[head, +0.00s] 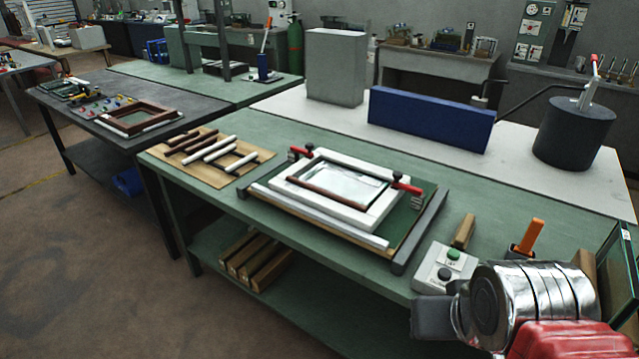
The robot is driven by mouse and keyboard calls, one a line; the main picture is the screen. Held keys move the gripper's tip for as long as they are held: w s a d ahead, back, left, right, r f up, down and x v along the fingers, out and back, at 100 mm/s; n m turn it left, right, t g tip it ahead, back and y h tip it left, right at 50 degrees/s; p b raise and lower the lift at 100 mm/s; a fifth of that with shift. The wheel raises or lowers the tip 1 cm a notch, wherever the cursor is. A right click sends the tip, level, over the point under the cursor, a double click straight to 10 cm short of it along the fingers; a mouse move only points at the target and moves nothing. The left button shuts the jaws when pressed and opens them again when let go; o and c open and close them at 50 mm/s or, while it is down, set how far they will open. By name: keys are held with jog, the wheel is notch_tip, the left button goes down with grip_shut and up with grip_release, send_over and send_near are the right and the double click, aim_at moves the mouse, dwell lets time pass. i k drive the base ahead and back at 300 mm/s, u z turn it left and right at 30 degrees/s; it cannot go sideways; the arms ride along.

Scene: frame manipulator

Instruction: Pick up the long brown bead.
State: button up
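Several brown and white beads lie side by side on a tan board (255,150) at the left end of the green workbench. Two brown beads lie at the board's far left; the longer-looking brown bead (191,143) is beside white beads (209,149). Another brown bead (325,194) lies along the near inner side of the white frame (377,217), which sits in a clamping fixture. Part of my arm, silver and red, fills the lower right corner. My gripper's fingers do not show, so its state is hidden. Nothing visible touches the beads on the board.
Red-handled clamps (407,187) stand at the fixture's corners. A button box (443,267) and an orange-handled tool (527,238) are near my arm. A blue block (430,120) and a dark cylinder (572,135) stand behind. A strip of bare bench lies behind the fixture.

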aim_at(342, 201)
jog(key=u, duration=0.35)
jog(key=i, duration=0.65)
jog(key=u, duration=0.7)
jog(key=i, duration=0.45)
jog(key=u, duration=0.25)
